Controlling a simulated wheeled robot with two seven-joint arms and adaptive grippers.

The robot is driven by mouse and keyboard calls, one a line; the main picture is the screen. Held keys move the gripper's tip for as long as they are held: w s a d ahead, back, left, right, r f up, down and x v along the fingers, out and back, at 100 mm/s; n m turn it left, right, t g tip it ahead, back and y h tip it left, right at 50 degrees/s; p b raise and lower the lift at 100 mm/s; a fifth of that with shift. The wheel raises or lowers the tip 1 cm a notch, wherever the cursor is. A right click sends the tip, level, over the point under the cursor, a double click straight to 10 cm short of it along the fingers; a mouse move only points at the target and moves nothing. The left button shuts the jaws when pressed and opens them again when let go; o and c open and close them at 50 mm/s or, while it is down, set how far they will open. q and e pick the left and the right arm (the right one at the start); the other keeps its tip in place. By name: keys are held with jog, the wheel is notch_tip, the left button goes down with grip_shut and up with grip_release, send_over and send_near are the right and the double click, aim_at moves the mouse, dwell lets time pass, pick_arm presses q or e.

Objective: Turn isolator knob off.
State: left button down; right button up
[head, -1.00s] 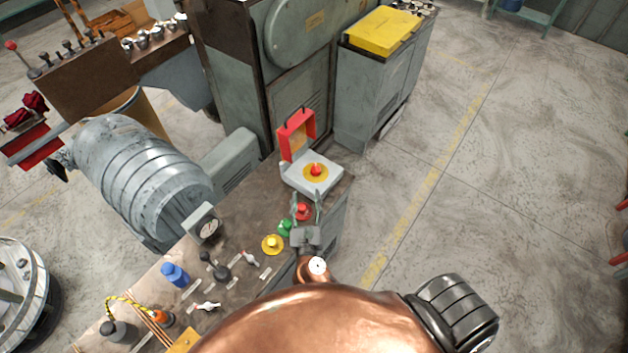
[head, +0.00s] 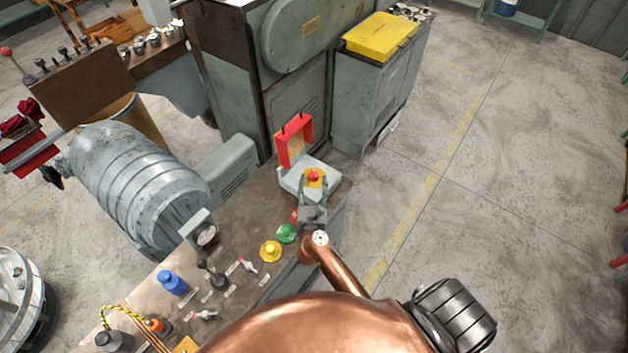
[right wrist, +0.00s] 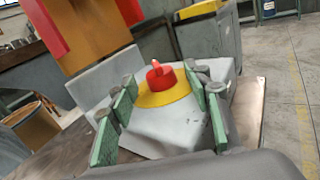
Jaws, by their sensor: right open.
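The isolator knob (head: 313,174) is red and sits on a yellow disc on a grey box (head: 326,183). The box's red lid (head: 294,140) stands open behind it. In the right wrist view the knob (right wrist: 160,76) shows a raised red grip, centred between the fingers. My right gripper (head: 314,184) is open, its two green-padded fingers on either side of the knob's near side. In the right wrist view the gripper (right wrist: 160,110) shows a clear gap to the knob on both sides. My left gripper is out of view.
A green button (head: 287,233), a yellow button (head: 270,251) and a mostly hidden red button (head: 295,216) sit on the bench panel close to my right gripper. Levers and a blue knob (head: 172,283) lie further left. A grey motor (head: 140,180) stands behind. Open floor lies to the right.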

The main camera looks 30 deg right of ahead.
jog(key=shift+w+d, duration=0.25)
jog(key=shift+w, duration=0.2)
jog(key=c, duration=1.1)
